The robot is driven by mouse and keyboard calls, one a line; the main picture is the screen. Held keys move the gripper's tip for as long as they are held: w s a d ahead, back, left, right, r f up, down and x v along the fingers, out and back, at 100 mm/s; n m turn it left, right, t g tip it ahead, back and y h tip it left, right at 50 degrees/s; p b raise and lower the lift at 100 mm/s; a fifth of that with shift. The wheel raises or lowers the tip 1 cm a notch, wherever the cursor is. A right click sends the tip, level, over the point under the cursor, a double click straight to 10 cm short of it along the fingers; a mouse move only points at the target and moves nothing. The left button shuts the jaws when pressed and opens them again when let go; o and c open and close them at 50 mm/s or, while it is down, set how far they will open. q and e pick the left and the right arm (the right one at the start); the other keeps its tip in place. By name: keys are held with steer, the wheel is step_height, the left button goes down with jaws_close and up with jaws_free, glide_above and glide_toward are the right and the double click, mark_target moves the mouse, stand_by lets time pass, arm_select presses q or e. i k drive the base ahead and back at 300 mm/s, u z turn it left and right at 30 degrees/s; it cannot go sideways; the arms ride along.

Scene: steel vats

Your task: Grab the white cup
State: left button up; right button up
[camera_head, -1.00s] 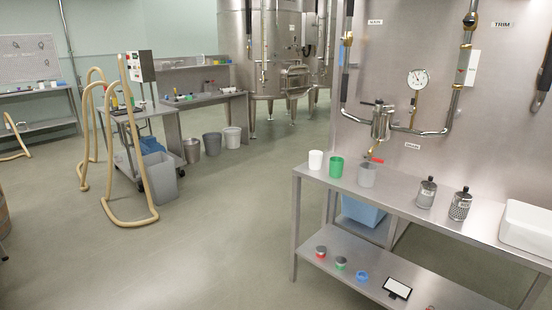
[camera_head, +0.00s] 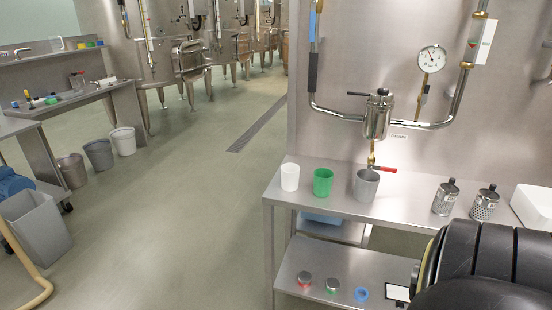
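The white cup (camera_head: 290,177) stands upright on the steel bench top (camera_head: 413,211), near its left end. A green cup (camera_head: 323,182) stands just right of it, and a grey cup (camera_head: 366,185) stands further right under the drain spout. Nothing touches the white cup. A black, rounded part of my own arm shows at the lower right, in front of the bench. Neither gripper's fingers are in view.
Two metal canisters (camera_head: 445,197) and a white basin (camera_head: 532,206) stand on the bench's right part. Small lidded jars (camera_head: 304,279) sit on the lower shelf (camera_head: 345,262). A steel panel with pipes rises behind. Open floor (camera_head: 190,220) lies left of the bench.

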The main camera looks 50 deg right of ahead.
mark_target(290, 171)
steer(key=z, duration=0.85)
steer(key=i, duration=1.1)
steer(key=z, duration=0.9)
